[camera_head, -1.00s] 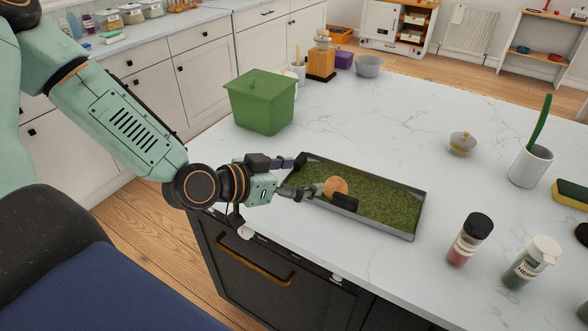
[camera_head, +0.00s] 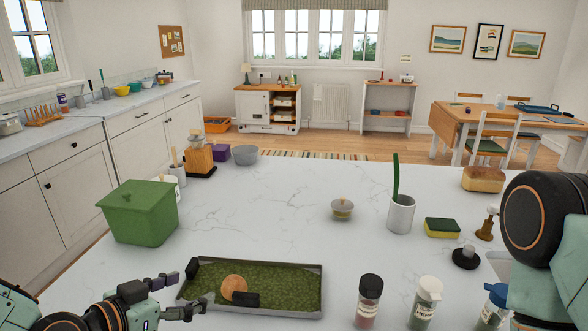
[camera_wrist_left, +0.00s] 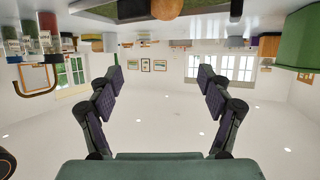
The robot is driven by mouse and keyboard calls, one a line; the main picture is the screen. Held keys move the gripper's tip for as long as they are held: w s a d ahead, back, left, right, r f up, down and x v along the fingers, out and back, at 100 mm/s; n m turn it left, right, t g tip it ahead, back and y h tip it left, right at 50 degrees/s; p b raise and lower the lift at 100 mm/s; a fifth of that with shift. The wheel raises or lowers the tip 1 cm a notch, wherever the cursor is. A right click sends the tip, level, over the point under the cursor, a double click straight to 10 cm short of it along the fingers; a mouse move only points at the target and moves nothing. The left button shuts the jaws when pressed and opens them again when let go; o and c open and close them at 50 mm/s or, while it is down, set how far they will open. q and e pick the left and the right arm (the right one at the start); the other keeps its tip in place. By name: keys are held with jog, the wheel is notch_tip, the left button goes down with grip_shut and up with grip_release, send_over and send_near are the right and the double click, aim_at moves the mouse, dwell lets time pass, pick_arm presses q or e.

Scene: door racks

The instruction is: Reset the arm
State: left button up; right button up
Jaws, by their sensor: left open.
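My left gripper (camera_head: 198,287) is at the lower left of the head view, beside the left end of a dark shallow tray (camera_head: 262,314) with a green textured bottom. Its fingers are spread and hold nothing. In the left wrist view the gripper (camera_wrist_left: 160,77) also shows open and empty, with that picture upside down. A round orange-brown item (camera_head: 233,286) lies in the tray, and it shows at the top of the wrist view (camera_wrist_left: 167,8). A small black block (camera_head: 245,299) is beside it. My right arm shows at the right edge; its gripper is out of view.
A green lidded bin (camera_head: 140,217) stands behind the left gripper. Jars (camera_head: 368,302) (camera_head: 425,303) stand right of the tray. Farther back are a white cup (camera_head: 400,214), a sponge (camera_head: 442,227), and bread (camera_head: 483,180). The counter's middle is mostly clear.

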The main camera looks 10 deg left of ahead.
pick_arm(q)
jog(key=shift+b+x, duration=2.25)
jog(key=shift+x, duration=2.45)
jog(key=shift+a, duration=0.1)
